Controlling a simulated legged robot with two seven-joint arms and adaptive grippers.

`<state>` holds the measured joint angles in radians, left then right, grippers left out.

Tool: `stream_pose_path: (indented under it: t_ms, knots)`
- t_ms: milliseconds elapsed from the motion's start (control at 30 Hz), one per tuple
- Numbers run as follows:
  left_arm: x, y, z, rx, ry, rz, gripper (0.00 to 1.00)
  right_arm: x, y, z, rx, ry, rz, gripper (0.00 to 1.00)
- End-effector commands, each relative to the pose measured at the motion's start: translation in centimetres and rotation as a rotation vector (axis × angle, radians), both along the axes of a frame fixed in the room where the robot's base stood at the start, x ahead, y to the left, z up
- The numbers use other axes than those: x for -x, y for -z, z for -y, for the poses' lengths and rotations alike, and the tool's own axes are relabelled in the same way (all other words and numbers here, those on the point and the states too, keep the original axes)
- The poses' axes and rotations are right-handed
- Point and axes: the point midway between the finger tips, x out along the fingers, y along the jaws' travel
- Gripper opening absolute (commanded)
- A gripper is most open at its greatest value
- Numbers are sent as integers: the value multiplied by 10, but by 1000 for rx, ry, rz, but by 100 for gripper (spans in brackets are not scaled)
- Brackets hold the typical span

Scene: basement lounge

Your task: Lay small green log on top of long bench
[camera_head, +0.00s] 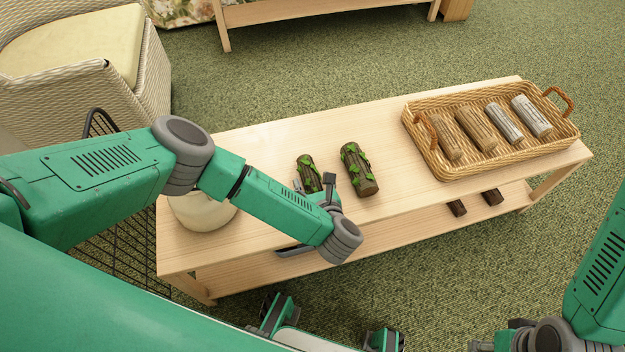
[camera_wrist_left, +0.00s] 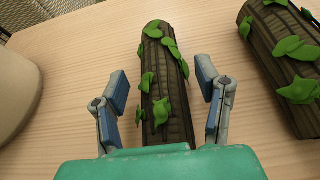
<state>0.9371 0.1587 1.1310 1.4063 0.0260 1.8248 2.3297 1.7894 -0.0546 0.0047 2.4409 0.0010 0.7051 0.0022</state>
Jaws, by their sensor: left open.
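The small green log (camera_head: 308,170), dark bark with green leaves, lies on the top of the long pale wooden bench (camera_head: 300,139). My left gripper (camera_head: 314,184) is open over the near part of this log. In the left wrist view the log (camera_wrist_left: 163,60) lies between the two separated fingers (camera_wrist_left: 162,85), with visible space on both sides. A larger leafy green log (camera_head: 358,169) lies just to its right and also shows in the wrist view (camera_wrist_left: 285,65). Part of my right gripper (camera_head: 497,340) shows at the bottom right; its fingers are unclear.
A wicker tray (camera_head: 437,168) with several brown and grey logs stands on the bench's right end. A cream round pot (camera_head: 203,213) stands at the left end. Dark pieces (camera_head: 492,197) lie on the lower shelf. A wicker chair (camera_head: 142,82) is behind left.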

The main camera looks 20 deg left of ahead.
Motion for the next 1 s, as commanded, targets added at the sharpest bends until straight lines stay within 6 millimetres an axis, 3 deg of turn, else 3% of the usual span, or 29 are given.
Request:
stream_pose_path:
  t_ms: [467,700,1000]
  knots:
    - [74,-39,51,3,4,-3,58,0,-34,0,0,0,0,40]
    - [87,-46,59,1,1,-2,58,0,-55,0,0,0,0,40]
    - [90,-44,61,0,1,-1,58,0,-56,0,0,0,0,40]
